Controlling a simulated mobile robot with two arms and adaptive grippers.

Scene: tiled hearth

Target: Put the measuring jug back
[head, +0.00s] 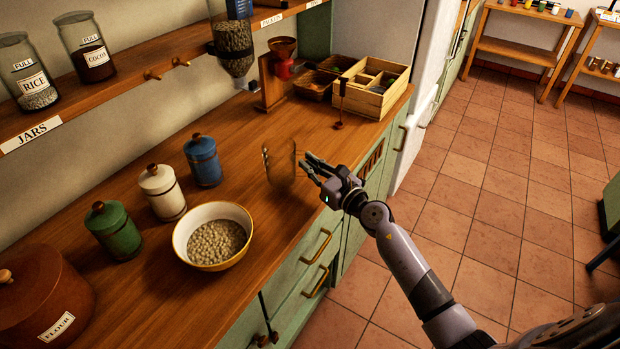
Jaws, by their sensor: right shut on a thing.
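The measuring jug (279,168) is clear glass and hard to make out against the wooden counter. It looks upright, near the counter's front edge. My right gripper (312,170) is at the jug's right side, shut on it at the handle side. The fingers hide part of that side. I cannot tell whether the jug's base touches the counter or is slightly above it. My left gripper is not in view.
A bowl of pale beans (213,236) and green (114,230), white (163,192) and blue (203,160) canisters stand left of the jug. A wooden divided box (372,100) stands behind right. A shelf (130,88) with jars overhangs the back. Counter around the jug is clear.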

